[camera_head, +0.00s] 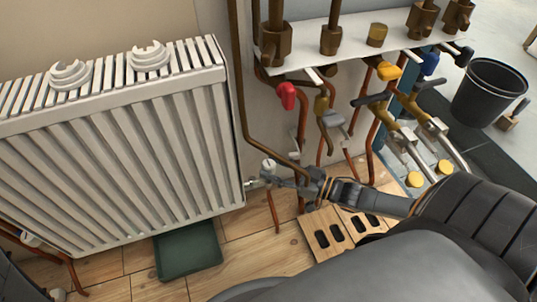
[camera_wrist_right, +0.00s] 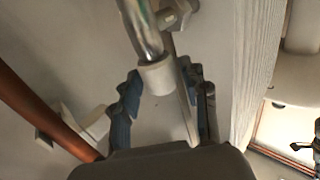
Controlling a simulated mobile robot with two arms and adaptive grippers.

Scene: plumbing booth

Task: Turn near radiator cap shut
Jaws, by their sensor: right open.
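The white radiator (camera_head: 110,150) stands against the wall at the left in the head view. The near cap (camera_head: 268,165) is a small white knob on the valve at its lower right corner. In the right wrist view the white cap (camera_wrist_right: 156,78) sits at the end of a shiny metal piece, between my fingers. My right gripper (camera_head: 272,181) reaches in from the right to the valve. It is open, with its two dark fingers (camera_wrist_right: 166,98) spread either side of the cap; gaps show, and contact cannot be told. My left gripper is not in view.
A copper pipe (camera_wrist_right: 45,115) runs close to the left finger in the wrist view. A brown pipe (camera_head: 240,90) drops beside the radiator. The manifold (camera_head: 360,45) with several valves stands right.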

